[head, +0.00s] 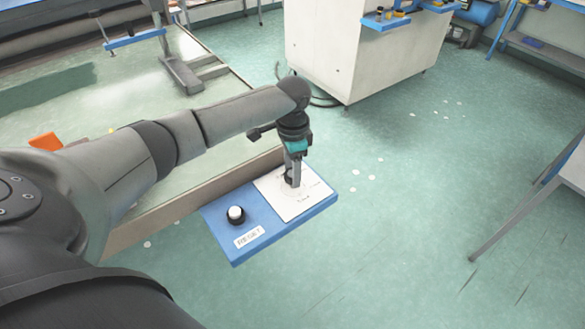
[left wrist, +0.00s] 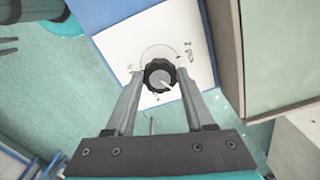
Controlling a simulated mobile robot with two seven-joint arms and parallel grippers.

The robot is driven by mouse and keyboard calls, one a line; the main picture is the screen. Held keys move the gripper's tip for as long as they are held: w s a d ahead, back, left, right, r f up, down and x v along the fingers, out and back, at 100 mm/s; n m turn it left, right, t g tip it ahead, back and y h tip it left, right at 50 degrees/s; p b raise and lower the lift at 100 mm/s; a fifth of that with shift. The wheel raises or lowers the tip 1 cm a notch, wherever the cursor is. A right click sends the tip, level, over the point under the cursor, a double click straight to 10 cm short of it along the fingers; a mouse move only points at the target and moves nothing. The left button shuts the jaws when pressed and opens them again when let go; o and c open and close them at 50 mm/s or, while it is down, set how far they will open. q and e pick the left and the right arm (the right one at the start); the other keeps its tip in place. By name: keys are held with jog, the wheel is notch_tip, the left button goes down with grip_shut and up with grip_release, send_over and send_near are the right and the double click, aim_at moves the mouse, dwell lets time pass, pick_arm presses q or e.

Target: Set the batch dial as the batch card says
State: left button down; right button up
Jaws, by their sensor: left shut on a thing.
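The batch dial (left wrist: 160,76) is a black ridged knob with a grey top and a light pointer mark. It sits on a white printed plate (left wrist: 110,45) with a drawn arc and marks; one label seems to read "2 pcs". My left gripper (left wrist: 160,79) is shut on the dial, one finger on each side. In the head view my left gripper (head: 293,180) points down onto the white plate (head: 310,205) on a blue panel (head: 285,228), and mostly hides the dial. The batch card cannot be made out in either view.
A white button (head: 236,213) on a black base stands on the same panel, with a "RESET" label (head: 249,237) in front. A pale cabinet (head: 350,50) stands behind. A table leg (head: 500,215) is at right. The green floor between is mostly clear.

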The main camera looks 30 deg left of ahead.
pick_arm(q)
jog(key=shift+r+m+p, duration=0.2)
jog(key=shift+m+p, duration=1)
jog(key=m+p, duration=0.1)
jog(key=m, duration=0.1)
jog(key=shift+m+p, duration=0.3)
jog(key=m+p, duration=0.1)
jog(key=m, duration=0.2)
jog(key=shift+f, duration=0.1)
jog(key=shift+m+p, duration=0.3)
jog(key=shift+m, duration=1.4)
jog(key=shift+c, duration=1.3)
grip_release()
